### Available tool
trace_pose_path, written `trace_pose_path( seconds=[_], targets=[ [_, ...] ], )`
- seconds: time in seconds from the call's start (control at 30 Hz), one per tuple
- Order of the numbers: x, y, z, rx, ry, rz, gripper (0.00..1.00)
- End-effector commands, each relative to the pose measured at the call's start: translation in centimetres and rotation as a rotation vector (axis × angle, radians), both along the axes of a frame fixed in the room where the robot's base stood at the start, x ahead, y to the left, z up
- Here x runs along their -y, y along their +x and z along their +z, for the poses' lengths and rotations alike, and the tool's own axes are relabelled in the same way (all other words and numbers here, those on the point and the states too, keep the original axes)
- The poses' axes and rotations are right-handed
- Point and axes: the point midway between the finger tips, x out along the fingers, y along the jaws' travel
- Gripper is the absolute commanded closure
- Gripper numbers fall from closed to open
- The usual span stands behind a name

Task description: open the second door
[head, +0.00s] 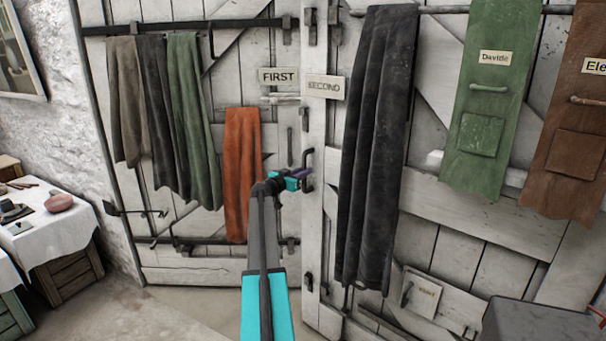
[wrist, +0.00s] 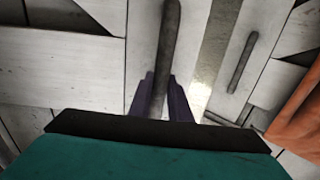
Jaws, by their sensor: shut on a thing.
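The second door (head: 455,215) is a weathered white plank door on the right, with a sign reading SECOND (head: 325,87) near its left edge. A dark upright handle (head: 309,160) sits on that edge below the sign. My gripper (head: 303,172) reaches it from the left and is shut on it. In the wrist view the purple fingers of my gripper (wrist: 164,90) stand on both sides of the handle bar (wrist: 168,40). A speckled strip (wrist: 216,50) shows between the two doors; I cannot tell how far the second door stands open.
The first door (head: 220,85), with its FIRST sign (head: 278,76) and hanging cloths, is on the left. A dark cloth (head: 375,150) and green (head: 485,100) and brown aprons (head: 572,120) hang on the second door. A grey box (head: 540,322) stands at lower right; a covered table (head: 55,220) at left.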

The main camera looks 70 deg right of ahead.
Motion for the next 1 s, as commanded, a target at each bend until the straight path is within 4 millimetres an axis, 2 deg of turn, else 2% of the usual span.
trace_pose_path(
  seconds=[0.03, 0.07, 0.17, 0.67, 1.0],
  targets=[
    [-0.1, 0.0, -0.1, 0.000, 0.001, -0.002, 1.00],
    [-0.1, 0.0, -0.1, 0.000, 0.001, -0.002, 0.81],
    [-0.2, 0.1, 0.0, 0.000, 0.000, -0.002, 0.64],
    [-0.8, 0.3, 0.0, 0.000, 0.000, -0.001, 0.64],
    [-4.4, 1.3, -0.2, -0.001, -0.001, 0.000, 0.64]
  ],
)
